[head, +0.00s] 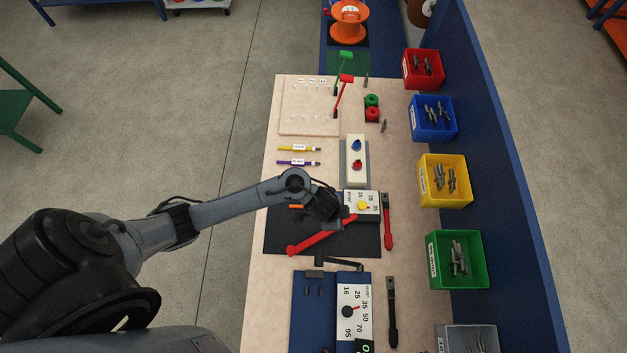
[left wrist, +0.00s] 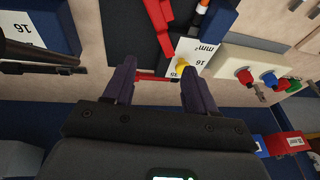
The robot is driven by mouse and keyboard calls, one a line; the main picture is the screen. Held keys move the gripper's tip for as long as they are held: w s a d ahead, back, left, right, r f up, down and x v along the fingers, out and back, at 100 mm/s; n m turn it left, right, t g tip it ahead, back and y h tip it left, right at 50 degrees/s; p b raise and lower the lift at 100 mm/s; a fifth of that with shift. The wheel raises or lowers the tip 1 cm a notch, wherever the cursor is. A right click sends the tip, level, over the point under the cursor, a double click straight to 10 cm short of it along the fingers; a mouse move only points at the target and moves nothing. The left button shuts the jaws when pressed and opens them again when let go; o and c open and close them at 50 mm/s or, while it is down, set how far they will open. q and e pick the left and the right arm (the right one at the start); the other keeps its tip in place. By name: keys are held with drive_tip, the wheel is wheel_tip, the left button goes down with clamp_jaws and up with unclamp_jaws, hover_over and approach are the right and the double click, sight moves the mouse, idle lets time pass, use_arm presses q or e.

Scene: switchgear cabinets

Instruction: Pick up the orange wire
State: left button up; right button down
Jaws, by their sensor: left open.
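A short piece of the orange wire (head: 296,206) shows in the head view on the left part of the black mat, just left of my left gripper (head: 328,208), which hides the rest. In the left wrist view an orange end of it with a white band (left wrist: 202,6) appears at the top edge, beyond the fingers and apart from them. My left gripper also shows in the left wrist view (left wrist: 157,75), open and with nothing between its fingers. It is over the black mat near the crimp tool's white plate with a yellow knob (head: 362,204). My right gripper is not in view.
A yellow wire (head: 298,148) and a purple wire (head: 298,162) lie farther back on the table. The red-handled crimp tool (head: 318,238) lies beside and below the gripper. Colored bins, such as the yellow one (head: 445,197), line the right side.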

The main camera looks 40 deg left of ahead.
use_arm(q)
drive_tip(key=a+f+g+b, duration=0.1)
drive_tip(key=a+f, duration=0.1)
drive_tip(key=a, duration=0.1)
drive_tip(key=a+f+g+y+b, duration=0.1)
drive_tip(key=a+f, duration=0.1)
drive_tip(key=a, duration=0.2)
drive_tip(key=a+f+g+b, duration=0.1)
drive_tip(key=a+f, duration=0.1)
drive_tip(key=a, duration=0.2)
drive_tip(key=shift+w+f, duration=0.3)
drive_tip(key=shift+w, duration=0.05)
drive_tip(key=shift+w+a+f+b, duration=0.1)
drive_tip(key=shift+f+b, duration=0.2)
drive_tip(key=shift+f, duration=1.25)
drive_tip(key=shift+w+f+b, duration=0.1)
drive_tip(key=shift+f+b, duration=0.15)
drive_tip(key=shift+f, duration=1.3)
drive_tip(key=shift+c, duration=0.3)
clamp_jaws()
drive_tip(key=shift+r, duration=0.1)
